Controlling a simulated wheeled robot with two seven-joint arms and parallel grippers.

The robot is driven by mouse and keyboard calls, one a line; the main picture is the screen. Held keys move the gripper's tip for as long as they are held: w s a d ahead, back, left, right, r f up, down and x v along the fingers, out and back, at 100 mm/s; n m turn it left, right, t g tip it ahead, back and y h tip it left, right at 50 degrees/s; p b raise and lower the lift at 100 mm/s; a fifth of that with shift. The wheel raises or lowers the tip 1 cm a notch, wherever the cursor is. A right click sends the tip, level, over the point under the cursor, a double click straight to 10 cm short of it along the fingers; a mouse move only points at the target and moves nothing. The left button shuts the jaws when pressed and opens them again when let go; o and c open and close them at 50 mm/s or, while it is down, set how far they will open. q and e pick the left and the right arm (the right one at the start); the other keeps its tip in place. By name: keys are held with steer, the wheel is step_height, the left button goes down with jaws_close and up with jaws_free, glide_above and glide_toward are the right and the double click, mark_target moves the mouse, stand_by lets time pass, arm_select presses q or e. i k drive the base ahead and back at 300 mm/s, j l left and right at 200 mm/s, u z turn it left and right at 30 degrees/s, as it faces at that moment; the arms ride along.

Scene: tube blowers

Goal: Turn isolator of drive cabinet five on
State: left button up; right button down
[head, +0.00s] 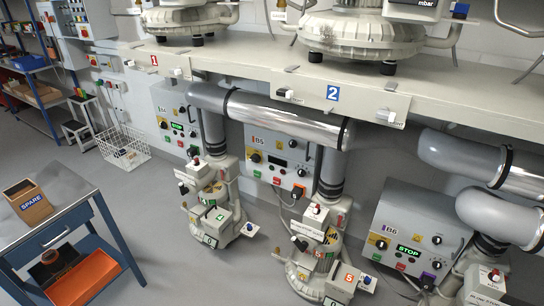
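The drive cabinet marked B5 (311,158) is a grey box on the far side, behind the middle pump, partly covered above by a grey pipe. Its isolator (255,158) looks like a dark rotary handle on a yellow plate, under the B5 label at the front's left. The handle is too small to read its angle. The B5 display (278,161) looks dark. Several small buttons and a knob sit on the same front. Neither of my grippers is in view.
Cabinets B4 (175,108) and B6 (412,222) show lit green displays. Pumps numbered 4 (213,215) and 5 (335,278) stand in front. A long shelf (235,62) runs above. A blue table (55,210) is at left; grey floor between is clear.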

mark_target(255, 158)
steer(key=i+z, duration=0.25)
steer(key=i, duration=0.2)
steer(key=i+j+z, duration=0.25)
steer(key=i, duration=0.15)
steer(key=i+j+z, duration=0.25)
steer(key=i, duration=0.2)
steer(key=i+j+z, duration=0.25)
steer(key=i, duration=0.15)
